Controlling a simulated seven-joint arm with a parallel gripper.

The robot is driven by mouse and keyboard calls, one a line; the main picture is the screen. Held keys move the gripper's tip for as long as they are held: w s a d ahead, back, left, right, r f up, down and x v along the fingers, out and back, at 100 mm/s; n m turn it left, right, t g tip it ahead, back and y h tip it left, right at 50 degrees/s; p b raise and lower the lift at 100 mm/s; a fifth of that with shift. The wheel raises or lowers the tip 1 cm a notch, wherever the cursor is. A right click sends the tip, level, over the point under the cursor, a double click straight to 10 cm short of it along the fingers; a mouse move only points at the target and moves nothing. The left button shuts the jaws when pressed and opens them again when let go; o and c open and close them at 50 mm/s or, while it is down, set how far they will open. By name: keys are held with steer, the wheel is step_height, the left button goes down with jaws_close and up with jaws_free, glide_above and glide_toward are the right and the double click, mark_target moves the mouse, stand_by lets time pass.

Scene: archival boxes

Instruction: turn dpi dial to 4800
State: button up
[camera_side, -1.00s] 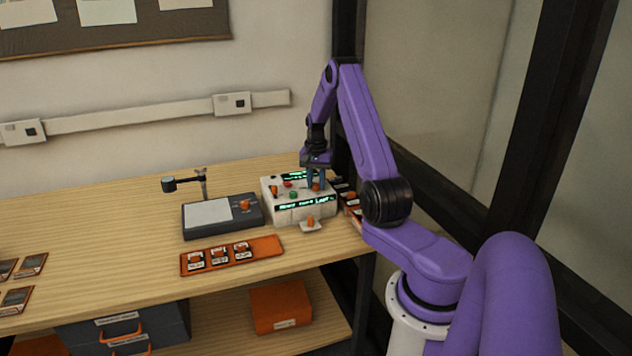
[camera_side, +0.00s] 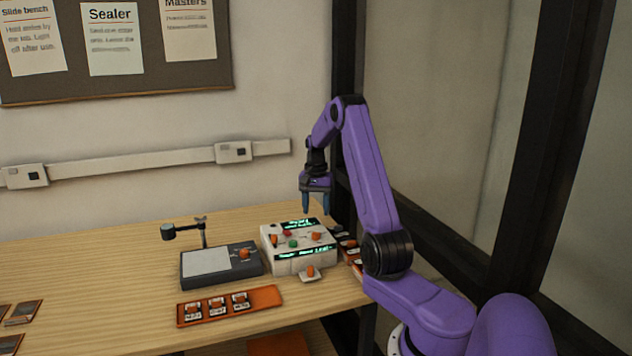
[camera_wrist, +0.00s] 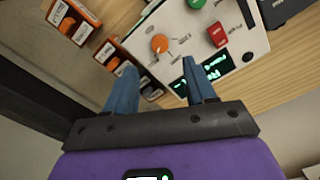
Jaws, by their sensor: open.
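The dial is an orange knob (camera_wrist: 159,43) on the top of a white scanner box (camera_side: 285,262), with small printed marks around it that are too blurred to read. In the side view the orange knob (camera_side: 316,236) sits at the right of the box's top, near green and red buttons. My gripper (camera_side: 317,203) is open and empty above the back right of the box, fingers pointing down and clear of it. In the wrist view my gripper's blue fingers (camera_wrist: 158,78) are spread apart, with the knob ahead between them. Nothing is held.
A grey light pad (camera_side: 222,264) with an orange knob and a lamp arm stands left of the box. An orange tray (camera_side: 268,299) with several slides lies in front. More orange-knobbed slides (camera_wrist: 72,22) lie right of the box. A dark post (camera_side: 347,60) stands behind my arm.

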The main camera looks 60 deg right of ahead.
step_height(320, 180, up, 9)
stand_by(0.3)
steer(key=shift+r, duration=0.1)
steer(key=w+a+r+n, duration=0.1)
steer(key=w+a+n, duration=0.2)
steer(key=a, duration=0.4)
steer(key=w+a+n, duration=0.2)
steer(key=a+n, duration=0.1)
steer(key=a, duration=0.5)
steer(key=s+a+n, duration=0.3)
steer(key=a+n, duration=0.3)
steer(key=a, duration=1)
steer(key=s+a+f+n, duration=0.1)
steer(key=s+a+n, duration=0.7)
steer(key=s+a, duration=0.45)
steer(key=s+f+n, duration=0.2)
steer(key=s+n, duration=0.5)
steer(key=s, duration=0.7)
steer(key=shift+a+f+n, duration=0.15)
steer(key=shift+f+n, duration=0.15)
steer(key=shift+f, duration=0.05)
